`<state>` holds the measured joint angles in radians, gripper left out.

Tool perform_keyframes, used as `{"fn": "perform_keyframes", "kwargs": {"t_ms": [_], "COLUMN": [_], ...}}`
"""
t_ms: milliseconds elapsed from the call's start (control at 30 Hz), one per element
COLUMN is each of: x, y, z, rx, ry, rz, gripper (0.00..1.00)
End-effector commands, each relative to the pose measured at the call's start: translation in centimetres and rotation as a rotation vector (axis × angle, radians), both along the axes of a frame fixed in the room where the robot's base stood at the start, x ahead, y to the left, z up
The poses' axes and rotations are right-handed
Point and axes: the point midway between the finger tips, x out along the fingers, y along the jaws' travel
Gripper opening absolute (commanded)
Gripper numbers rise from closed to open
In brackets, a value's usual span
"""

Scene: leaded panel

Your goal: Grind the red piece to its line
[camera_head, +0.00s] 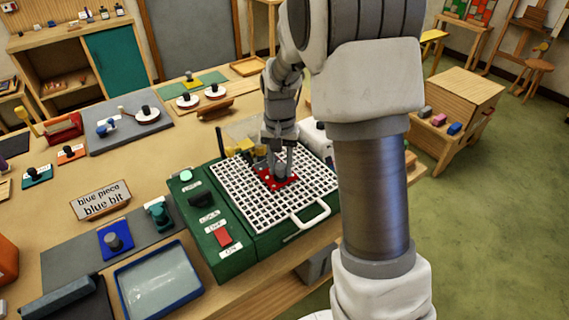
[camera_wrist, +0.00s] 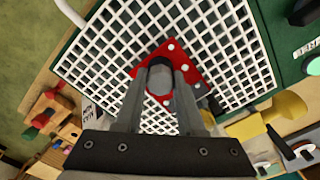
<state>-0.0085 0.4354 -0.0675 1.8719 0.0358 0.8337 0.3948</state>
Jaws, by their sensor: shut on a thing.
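The red piece (camera_head: 291,183) lies on or just above the white grid (camera_head: 238,194) of the green grinder (camera_head: 264,244). In the wrist view the red piece (camera_wrist: 196,76) has white dots and a grey round knob (camera_wrist: 159,78). My gripper (camera_head: 273,172) is shut on that knob, one finger on each side, and hides part of the piece. A yellow part (camera_head: 240,148) stands at the grid's far edge; it also shows in the wrist view (camera_wrist: 263,119). The grinding bit and the line on the piece cannot be made out.
The grinder has a lit green lamp (camera_head: 186,176) and a red switch (camera_head: 223,237). A sign (camera_head: 101,201) reads "blue piece blue bit". A blue knobbed piece (camera_head: 112,251) and a blue-rimmed tray (camera_head: 121,287) are at left. The grid's near part is clear.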

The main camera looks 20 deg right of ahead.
Motion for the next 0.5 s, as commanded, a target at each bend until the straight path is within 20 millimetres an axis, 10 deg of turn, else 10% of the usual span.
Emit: {"fn": "perform_keyframes", "kwargs": {"t_ms": [500], "x": [0.05], "y": [0.72], "z": [0.13], "rx": [0.003], "ry": [-0.008], "rz": [0.003], "gripper": [0.0]}}
